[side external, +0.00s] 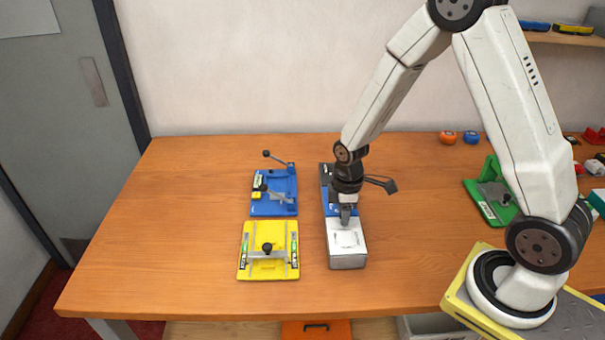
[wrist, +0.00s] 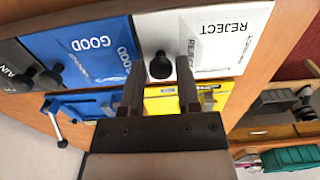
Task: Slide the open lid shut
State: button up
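A long box has three lids in a row: a white lid marked REJECT (wrist: 222,30), a blue lid marked GOOD (wrist: 92,50) and a grey lid (wrist: 12,62) with its lettering cut off. In the side view the white lid (side external: 346,241) is at the near end and the grey one (side external: 325,172) at the far end. My gripper (wrist: 160,58) is open over the white lid. Its fingers stand on either side of that lid's black knob (wrist: 160,67), with gaps showing. No open compartment shows clearly; I cannot tell which lid is open.
A yellow fixture (side external: 258,236) and a blue fixture (side external: 268,190) with a lever lie left of the box. A green tool (side external: 491,199) stands at the right. The wooden table (side external: 170,230) is clear at the left.

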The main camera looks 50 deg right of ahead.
jog(key=shift+r, duration=0.15)
jog(key=shift+r, duration=2.85)
jog(key=shift+r, duration=0.1)
notch_tip(320, 180, up, 4)
jog(key=shift+f, duration=0.1)
